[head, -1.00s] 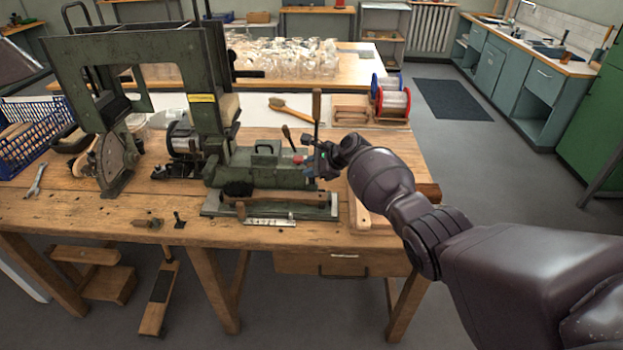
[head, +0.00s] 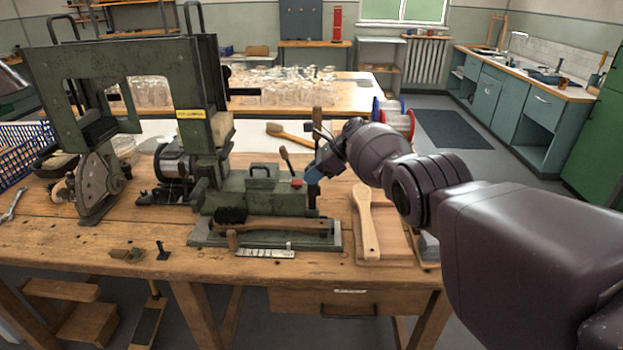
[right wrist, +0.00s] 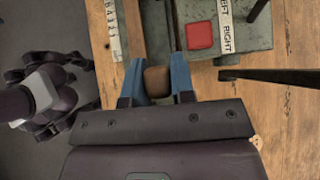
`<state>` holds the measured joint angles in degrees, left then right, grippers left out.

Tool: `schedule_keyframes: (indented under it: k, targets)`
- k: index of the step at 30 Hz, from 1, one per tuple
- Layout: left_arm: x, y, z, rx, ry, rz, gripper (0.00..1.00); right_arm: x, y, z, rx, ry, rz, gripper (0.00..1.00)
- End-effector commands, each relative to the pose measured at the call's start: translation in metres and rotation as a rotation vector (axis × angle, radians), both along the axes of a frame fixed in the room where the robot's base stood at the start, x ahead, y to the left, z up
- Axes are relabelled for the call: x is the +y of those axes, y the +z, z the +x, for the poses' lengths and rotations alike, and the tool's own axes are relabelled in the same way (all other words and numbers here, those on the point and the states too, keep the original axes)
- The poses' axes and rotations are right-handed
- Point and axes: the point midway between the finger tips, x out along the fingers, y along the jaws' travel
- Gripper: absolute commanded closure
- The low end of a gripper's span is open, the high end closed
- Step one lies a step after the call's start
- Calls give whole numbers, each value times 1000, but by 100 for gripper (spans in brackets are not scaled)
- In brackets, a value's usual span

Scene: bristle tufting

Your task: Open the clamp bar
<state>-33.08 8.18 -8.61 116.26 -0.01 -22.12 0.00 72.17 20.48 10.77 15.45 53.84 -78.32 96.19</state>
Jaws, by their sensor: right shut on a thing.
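The green tufting machine (head: 262,197) stands on the bench, with a black-bristled, wooden-handled brush (head: 280,224) lying along its front. My right gripper (head: 313,174) is at the machine's right end, beside the red button (head: 297,183). In the right wrist view its blue fingers (right wrist: 157,86) are shut on a brown knob (right wrist: 157,80). The knob appears to sit at the end of a dark bar (right wrist: 156,35), which looks like the clamp bar. The red button (right wrist: 199,35) lies right of the fingers. How far the bar is raised is hard to tell. My left gripper is not in view.
A tall lever (head: 316,118) with a wooden grip rises behind my gripper; a shorter lever (head: 286,158) is nearby. A scale strip (head: 264,253) lies along the machine's front. A wooden paddle-shaped piece (head: 366,220) lies on a board to the right.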

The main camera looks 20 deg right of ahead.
Motion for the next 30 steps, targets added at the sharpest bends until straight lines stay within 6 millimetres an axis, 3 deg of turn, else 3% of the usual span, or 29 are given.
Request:
schedule_keyframes:
  k: [14, 15, 19, 30]
  targets:
    - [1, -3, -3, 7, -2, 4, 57, -1, -3, -1, 18, -2, 2, 100]
    - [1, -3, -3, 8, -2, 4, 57, -1, -3, -1, 18, -3, 2, 73]
    - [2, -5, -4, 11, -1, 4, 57, -1, -3, 0, 16, -3, 2, 54]
    - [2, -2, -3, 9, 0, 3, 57, -4, 3, 0, 10, -2, 2, 51]
